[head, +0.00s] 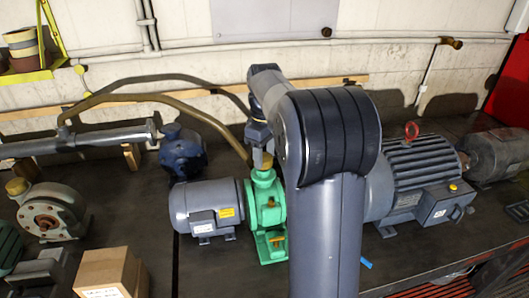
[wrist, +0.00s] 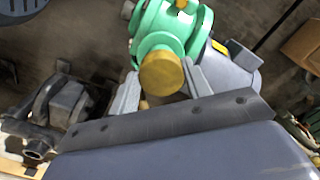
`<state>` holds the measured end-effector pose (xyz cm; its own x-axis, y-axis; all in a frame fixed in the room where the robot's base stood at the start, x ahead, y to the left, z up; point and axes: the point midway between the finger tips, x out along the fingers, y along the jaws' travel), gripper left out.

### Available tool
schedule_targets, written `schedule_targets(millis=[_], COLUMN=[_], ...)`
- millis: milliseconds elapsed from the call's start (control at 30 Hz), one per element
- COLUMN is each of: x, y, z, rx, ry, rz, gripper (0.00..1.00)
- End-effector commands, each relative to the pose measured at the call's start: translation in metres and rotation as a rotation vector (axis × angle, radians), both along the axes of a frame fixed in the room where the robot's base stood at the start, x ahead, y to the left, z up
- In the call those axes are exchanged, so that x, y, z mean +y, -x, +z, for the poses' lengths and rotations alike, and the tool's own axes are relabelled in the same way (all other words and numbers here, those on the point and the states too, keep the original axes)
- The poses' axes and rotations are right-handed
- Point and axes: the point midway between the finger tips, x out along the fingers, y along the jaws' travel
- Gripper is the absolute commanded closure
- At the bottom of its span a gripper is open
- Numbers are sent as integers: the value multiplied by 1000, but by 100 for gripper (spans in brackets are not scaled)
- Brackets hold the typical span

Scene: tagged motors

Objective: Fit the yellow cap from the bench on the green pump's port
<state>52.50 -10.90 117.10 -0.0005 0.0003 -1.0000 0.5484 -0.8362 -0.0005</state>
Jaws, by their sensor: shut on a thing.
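The green pump (head: 267,209) stands on the bench, joined to a grey motor (head: 205,208) on its left. In the wrist view the green pump (wrist: 168,33) is at the top centre. My gripper (head: 263,157) points down right above the pump's top. In the wrist view my gripper (wrist: 161,82) is shut on the yellow cap (wrist: 161,73), one finger on each side. The cap covers the pump's port from this angle. I cannot tell whether the cap touches the port or is just above it.
A large grey motor (head: 420,180) with a red lifting ring stands on the right, partly behind my arm. A brown hose (head: 165,102) runs behind the pump. A grey pump (head: 50,212) and a cardboard box (head: 108,272) are at the left. A blue piece (head: 366,264) lies at the front.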

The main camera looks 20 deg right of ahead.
Motion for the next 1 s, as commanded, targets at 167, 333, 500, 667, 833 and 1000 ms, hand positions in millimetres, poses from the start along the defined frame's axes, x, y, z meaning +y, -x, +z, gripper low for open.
schedule_targets(millis=[167,333,500,667,833,1000], x=[0,0,0,0,0,0], y=[0,0,0,0,0,0], z=[-1,-1,-2,-5,-9,-14], rx=[-1,-1,0,0,-1,-1], ry=[0,0,0,0,1,0], rz=[0,0,0,0,0,0], gripper=[75,75,75,75,75,75])
